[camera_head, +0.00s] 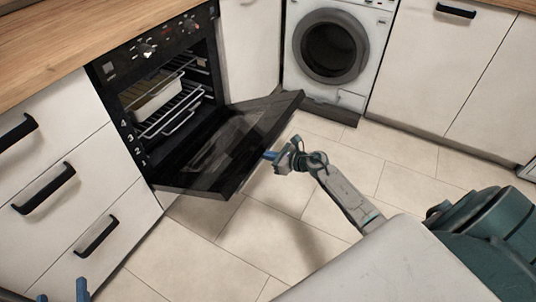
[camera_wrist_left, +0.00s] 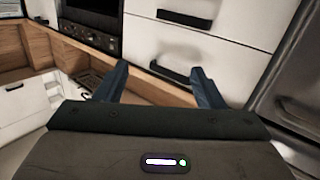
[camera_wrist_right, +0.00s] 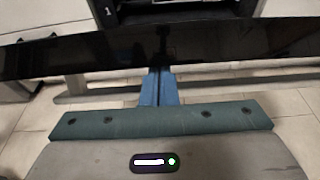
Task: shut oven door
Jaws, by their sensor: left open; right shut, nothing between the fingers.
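The black oven (camera_head: 150,50) has its door (camera_head: 195,178) folded down and open, sticking out over the floor. The door's dark edge also crosses the right wrist view (camera_wrist_right: 60,55). My right gripper (camera_head: 270,155) is shut and empty at the outer side of the door. In the right wrist view its blue fingertips (camera_wrist_right: 160,72) overlap the door's dark edge; I cannot tell if they touch it. My left gripper (camera_head: 65,290) is open and empty at the bottom left, far from the door. Its spread fingers show in the left wrist view (camera_wrist_left: 158,82).
A pale dish (camera_head: 160,98) stands on a wire rack (camera_head: 175,112) inside the oven. White drawers (camera_head: 60,190) with black handles are left of the oven. A washing machine (camera_head: 335,45) stands at the back. Tiled floor (camera_head: 240,235) in front of the door is clear.

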